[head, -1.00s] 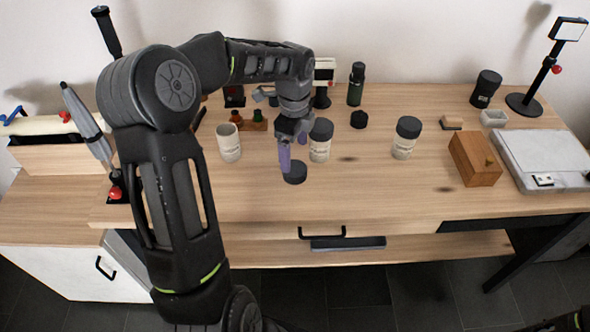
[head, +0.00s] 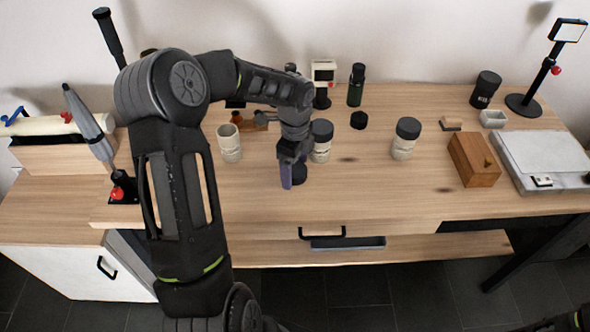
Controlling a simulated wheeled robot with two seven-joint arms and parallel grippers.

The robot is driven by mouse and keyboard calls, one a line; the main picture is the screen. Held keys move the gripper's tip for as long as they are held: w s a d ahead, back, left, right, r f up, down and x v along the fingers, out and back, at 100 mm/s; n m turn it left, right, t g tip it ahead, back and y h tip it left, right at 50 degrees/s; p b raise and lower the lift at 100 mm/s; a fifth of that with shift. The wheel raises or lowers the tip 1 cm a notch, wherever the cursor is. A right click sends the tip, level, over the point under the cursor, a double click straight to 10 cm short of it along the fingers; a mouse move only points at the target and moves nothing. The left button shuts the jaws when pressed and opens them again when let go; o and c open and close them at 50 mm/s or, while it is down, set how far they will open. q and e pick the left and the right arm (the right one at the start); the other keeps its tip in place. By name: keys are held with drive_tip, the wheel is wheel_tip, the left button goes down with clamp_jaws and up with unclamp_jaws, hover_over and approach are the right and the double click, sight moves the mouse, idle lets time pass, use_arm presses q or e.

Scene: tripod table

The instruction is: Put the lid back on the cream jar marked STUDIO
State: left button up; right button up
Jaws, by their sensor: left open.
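An open cream jar (head: 229,145) stands left of my left gripper, its top uncovered; its label is too small to read. Two more cream jars wear dark lids: one (head: 320,152) just behind my gripper, partly hidden by it, and one (head: 403,148) further right. My right gripper is out of view.
A dark round cap (head: 359,120) and a green bottle (head: 356,85) stand behind. A wooden box (head: 474,160), a grey-white device (head: 545,155) and a lamp stand (head: 525,104) are at the right. The wooden table (head: 370,195) is clear in front.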

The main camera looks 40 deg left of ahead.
sight(295, 169)
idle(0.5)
use_arm(q)
drive_tip(key=c, duration=1.4)
drive_tip(key=shift+r, duration=0.15)
wheel_tip(295, 169, up, 10)
drive_tip(key=shift+f+b, duration=0.1)
drive_tip(key=shift+b, duration=0.2)
